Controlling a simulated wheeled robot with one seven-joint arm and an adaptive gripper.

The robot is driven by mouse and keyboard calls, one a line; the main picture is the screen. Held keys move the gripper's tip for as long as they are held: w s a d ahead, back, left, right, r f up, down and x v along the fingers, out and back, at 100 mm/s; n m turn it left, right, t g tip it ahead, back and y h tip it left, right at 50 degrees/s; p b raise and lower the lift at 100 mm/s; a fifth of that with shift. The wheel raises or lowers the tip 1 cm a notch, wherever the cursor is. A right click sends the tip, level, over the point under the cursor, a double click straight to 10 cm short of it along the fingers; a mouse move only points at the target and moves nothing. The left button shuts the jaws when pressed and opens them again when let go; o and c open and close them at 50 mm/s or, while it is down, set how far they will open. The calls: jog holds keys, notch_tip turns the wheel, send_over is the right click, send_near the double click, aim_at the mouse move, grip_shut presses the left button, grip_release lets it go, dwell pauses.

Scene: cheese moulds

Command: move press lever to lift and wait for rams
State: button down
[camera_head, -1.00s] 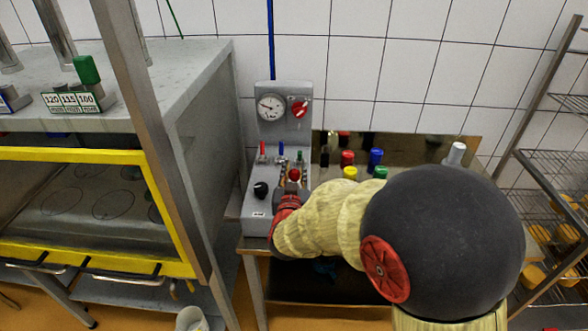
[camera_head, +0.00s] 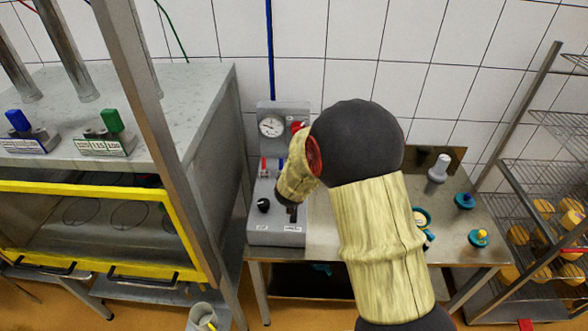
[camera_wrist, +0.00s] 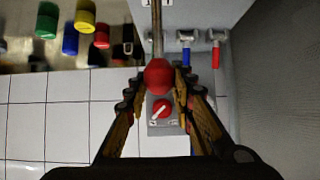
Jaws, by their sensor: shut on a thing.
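The red ball knob (camera_wrist: 158,77) of the press lever sits between the two fingers of my gripper (camera_wrist: 159,98) in the wrist view. The fingers are shut on it, and its thin metal shaft (camera_wrist: 157,30) runs up from it in the picture. In the head view my arm hides the gripper and the knob.
A gauge (camera_head: 271,126) and a red selector switch (camera_wrist: 161,108) are on the box's upright panel. Small red and blue levers (camera_wrist: 187,57) stand close by. The yellow-framed press front (camera_head: 95,190) is on the left, a wire rack (camera_head: 545,190) on the right.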

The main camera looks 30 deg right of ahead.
jog(key=shift+w+d+f+g+y+p, duration=0.25)
jog(key=shift+w+d+g+p, duration=0.25)
jog(key=shift+p, duration=1)
jog(key=shift+w+d+f+g+y+p, duration=0.1)
jog(key=shift+w+d+g+y+p, duration=0.35)
jog(key=shift+p, duration=1.05)
jog(key=shift+w+a, duration=0.15)
jog(key=shift+a, duration=0.05)
jog(key=c, duration=1.5)
grip_release()
jog(key=shift+f, duration=0.1)
jog(key=v, duration=1.2)
jog(key=shift+f, duration=0.15)
